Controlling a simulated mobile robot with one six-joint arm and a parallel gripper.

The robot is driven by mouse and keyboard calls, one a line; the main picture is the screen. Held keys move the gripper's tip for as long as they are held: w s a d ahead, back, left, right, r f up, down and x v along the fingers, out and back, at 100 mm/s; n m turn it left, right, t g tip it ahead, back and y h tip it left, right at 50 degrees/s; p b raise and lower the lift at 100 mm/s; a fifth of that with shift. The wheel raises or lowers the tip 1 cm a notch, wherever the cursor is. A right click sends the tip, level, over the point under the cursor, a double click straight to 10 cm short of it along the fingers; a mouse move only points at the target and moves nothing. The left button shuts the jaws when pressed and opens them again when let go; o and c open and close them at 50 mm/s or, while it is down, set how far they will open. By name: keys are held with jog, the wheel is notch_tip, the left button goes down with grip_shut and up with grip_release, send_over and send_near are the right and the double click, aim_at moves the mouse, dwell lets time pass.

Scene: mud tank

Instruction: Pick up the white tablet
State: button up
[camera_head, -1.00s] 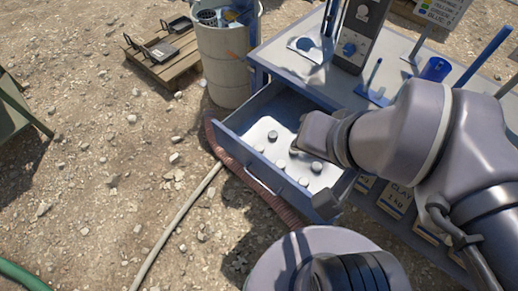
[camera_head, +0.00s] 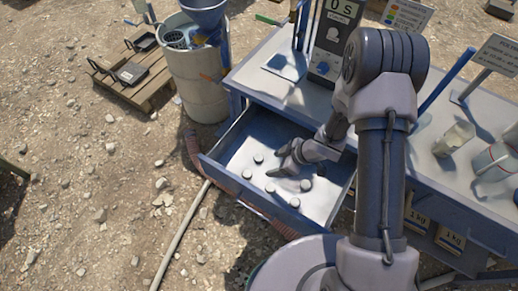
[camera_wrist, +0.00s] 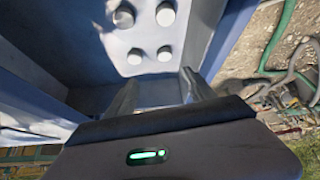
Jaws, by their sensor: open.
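Several small round pale tablets lie spread on the white floor of an open drawer (camera_head: 232,160); one white tablet (camera_head: 258,157) sits toward the drawer's left back. I cannot tell which is the one meant. My gripper (camera_head: 281,162) is over the drawer, fingers pointing left among the tablets. In the wrist view the open, empty fingers (camera_wrist: 158,82) show beneath the tablets, apart from them.
The drawer's walls surround the tablets closely. The blue-grey bench (camera_head: 255,80) carries a display stand (camera_head: 325,50), signs, a beaker (camera_head: 453,138) and a jug. A barrel (camera_head: 196,85) with a funnel and a pallet (camera_head: 150,92) stand at back left. Gravelly ground at left is mostly open.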

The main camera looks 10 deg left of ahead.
jog(key=b, duration=0.5)
send_near(248, 174)
jog(key=x, duration=0.3)
jog(key=shift+w+d+f, duration=0.15)
jog(key=shift+d+f, duration=0.05)
jog(key=shift+f, duration=0.15)
jog(key=b+x, duration=0.1)
jog(key=x, duration=0.1)
jog(key=b+x, duration=0.2)
jog(key=x, duration=0.1)
jog(key=shift+a, duration=0.5)
jog(key=shift+r, duration=0.15)
jog(key=shift+c, duration=0.2)
grip_shut()
